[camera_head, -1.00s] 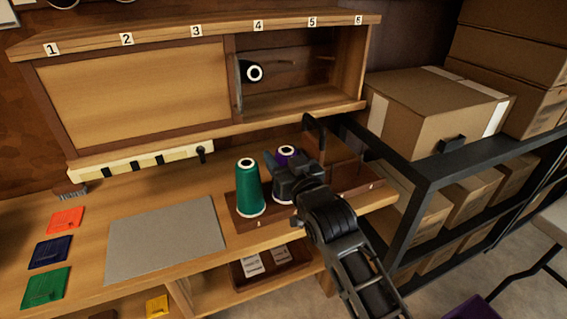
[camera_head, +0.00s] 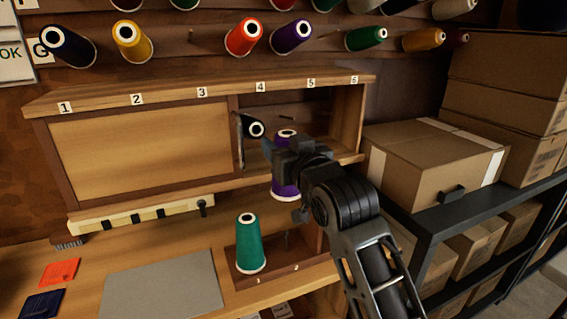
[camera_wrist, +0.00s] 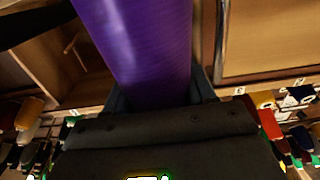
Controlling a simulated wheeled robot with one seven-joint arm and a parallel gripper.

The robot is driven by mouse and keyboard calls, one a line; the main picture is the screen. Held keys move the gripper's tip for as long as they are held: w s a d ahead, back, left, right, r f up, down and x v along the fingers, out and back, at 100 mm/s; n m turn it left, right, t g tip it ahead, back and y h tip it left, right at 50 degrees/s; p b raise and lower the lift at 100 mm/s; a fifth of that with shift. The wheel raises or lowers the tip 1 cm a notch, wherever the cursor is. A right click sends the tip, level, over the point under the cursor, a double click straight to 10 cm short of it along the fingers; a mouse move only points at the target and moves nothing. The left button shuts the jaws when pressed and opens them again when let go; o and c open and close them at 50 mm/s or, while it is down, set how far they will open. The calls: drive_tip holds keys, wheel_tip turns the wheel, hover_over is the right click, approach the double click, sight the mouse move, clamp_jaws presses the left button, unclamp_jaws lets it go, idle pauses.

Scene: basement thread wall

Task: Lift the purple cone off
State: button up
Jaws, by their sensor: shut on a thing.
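The purple cone (camera_head: 284,188) is in my gripper (camera_head: 280,160), held in the air above the wooden peg tray (camera_head: 308,262) in the head view. My gripper hides its middle; its pale top and its lower part show. In the wrist view the purple cone (camera_wrist: 140,45) fills the top middle, between the jaws (camera_wrist: 160,100). The jaws are shut on it. A bare peg (camera_head: 287,240) stands in the tray below it. The green cone (camera_head: 249,245) stands upright at the left end of the tray.
A numbered wooden cabinet (camera_head: 140,150) stands behind, with a black cone (camera_head: 252,127) in its open bay. Coloured cones hang on the wall above, such as a red one (camera_head: 244,37). A black shelf (camera_head: 450,205) with cardboard boxes (camera_head: 432,165) is at the right. A grey mat (camera_head: 160,290) lies front left.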

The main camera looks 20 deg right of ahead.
drive_tip(key=shift+r, duration=0.55)
wheel_tip(320, 180, up, 4)
drive_tip(key=p, duration=0.3)
drive_tip(key=shift+p, duration=0.4)
